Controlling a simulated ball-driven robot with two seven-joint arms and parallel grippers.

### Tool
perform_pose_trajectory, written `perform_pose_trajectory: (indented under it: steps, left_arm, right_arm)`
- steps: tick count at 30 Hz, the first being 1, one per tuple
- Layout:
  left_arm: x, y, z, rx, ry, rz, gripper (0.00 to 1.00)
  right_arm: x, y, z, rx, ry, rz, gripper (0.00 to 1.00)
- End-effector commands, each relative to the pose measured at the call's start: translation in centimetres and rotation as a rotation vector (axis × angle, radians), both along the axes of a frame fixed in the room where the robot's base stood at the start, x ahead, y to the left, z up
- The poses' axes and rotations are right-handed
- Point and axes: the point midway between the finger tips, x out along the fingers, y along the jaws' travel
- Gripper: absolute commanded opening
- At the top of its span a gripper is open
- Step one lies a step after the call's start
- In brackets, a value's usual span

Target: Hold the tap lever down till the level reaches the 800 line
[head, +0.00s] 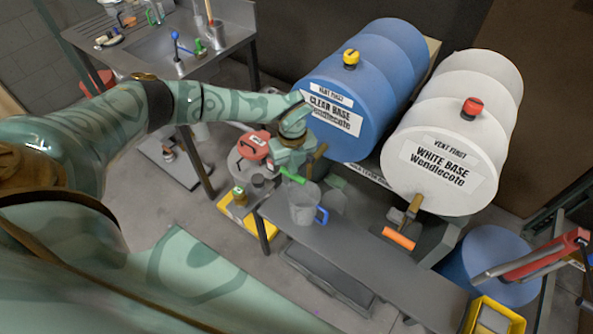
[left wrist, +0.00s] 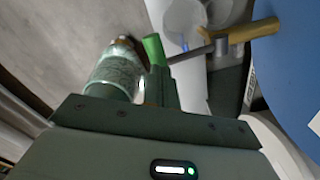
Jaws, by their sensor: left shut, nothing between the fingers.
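My left gripper (head: 291,166) is shut and empty at the tap of the blue CLEAR BASE drum (head: 337,124). It is right by the green-gripped tap lever (head: 293,175). In the left wrist view, the green grip (left wrist: 153,49) stands close by the gripper's fingers (left wrist: 157,82); I cannot tell if they touch. A grey rod runs from the grip to the brass-coloured tap (left wrist: 252,31). A clear jug (head: 303,208) with a blue handle stands below the tap on the bench. Its level and the 800 line cannot be made out. My right gripper is not in view.
The white WHITE BASE drum (head: 438,166) stands to the right, with an orange-gripped tap lever (head: 398,239). A lidded pail with a red top piece (head: 254,146) is left of the jug. The grey bench (head: 405,285) is clear right of the jug. A yellow bin (head: 493,317) is at lower right.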

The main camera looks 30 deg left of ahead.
Motion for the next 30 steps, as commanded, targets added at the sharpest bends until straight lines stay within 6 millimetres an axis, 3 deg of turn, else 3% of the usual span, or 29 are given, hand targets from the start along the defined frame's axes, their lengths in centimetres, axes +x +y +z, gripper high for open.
perform_pose_trajectory:
  steps: [30]
  left_arm:
    - [0.0, 0.0, -3.2, 0.000, -0.001, 0.000, 0.00]
  right_arm:
    - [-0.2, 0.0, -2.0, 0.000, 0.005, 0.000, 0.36]
